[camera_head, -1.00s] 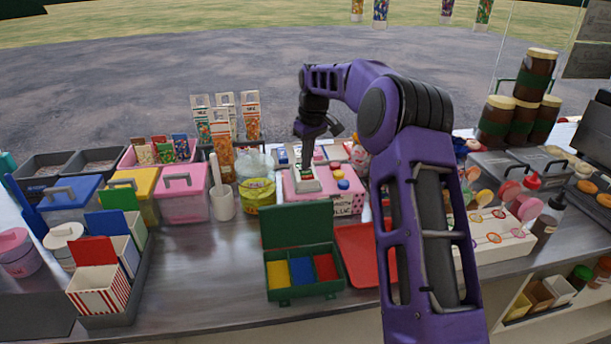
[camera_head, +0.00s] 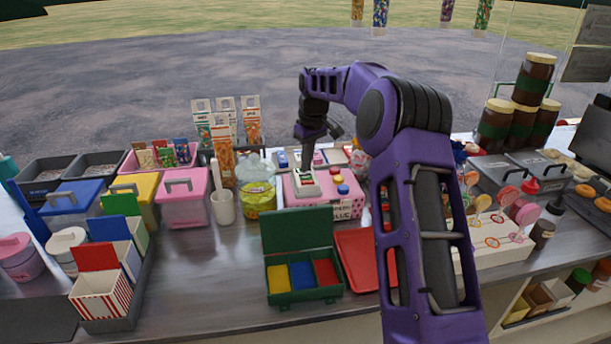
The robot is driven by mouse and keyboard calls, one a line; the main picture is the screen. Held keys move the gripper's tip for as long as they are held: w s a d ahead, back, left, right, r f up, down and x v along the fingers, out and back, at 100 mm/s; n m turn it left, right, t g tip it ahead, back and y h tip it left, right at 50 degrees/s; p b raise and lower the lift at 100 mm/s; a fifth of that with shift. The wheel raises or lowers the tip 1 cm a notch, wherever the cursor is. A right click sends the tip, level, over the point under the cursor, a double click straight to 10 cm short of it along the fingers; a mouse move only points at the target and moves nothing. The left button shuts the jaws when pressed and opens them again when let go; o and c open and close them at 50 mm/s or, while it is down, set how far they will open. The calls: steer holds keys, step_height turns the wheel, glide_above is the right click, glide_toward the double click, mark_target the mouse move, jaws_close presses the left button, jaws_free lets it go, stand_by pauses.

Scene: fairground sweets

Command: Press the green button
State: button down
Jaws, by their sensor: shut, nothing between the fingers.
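A pink box (camera_head: 319,207) stands on the counter behind the green case. On its right part are a yellow button (camera_head: 333,170), a red button (camera_head: 337,179) and a blue button (camera_head: 343,189). On its left part is a pale unit (camera_head: 302,191) with small red and green patches on top. I cannot clearly make out a green button; the green patch is small and partly hidden by my gripper. My gripper (camera_head: 308,166) is shut and empty, pointing down over the back of the pale unit. Contact cannot be told.
An open green case (camera_head: 267,231) with coloured compartments and a red tray (camera_head: 352,250) stand in front. Bare counter (camera_head: 212,270) lies at front left.

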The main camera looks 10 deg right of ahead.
mark_target(306, 177)
step_height(306, 177, up, 4)
steer(key=p, duration=0.3)
step_height(306, 177, up, 2)
steer(key=shift+r, duration=0.1)
steer(key=shift+b, duration=0.3)
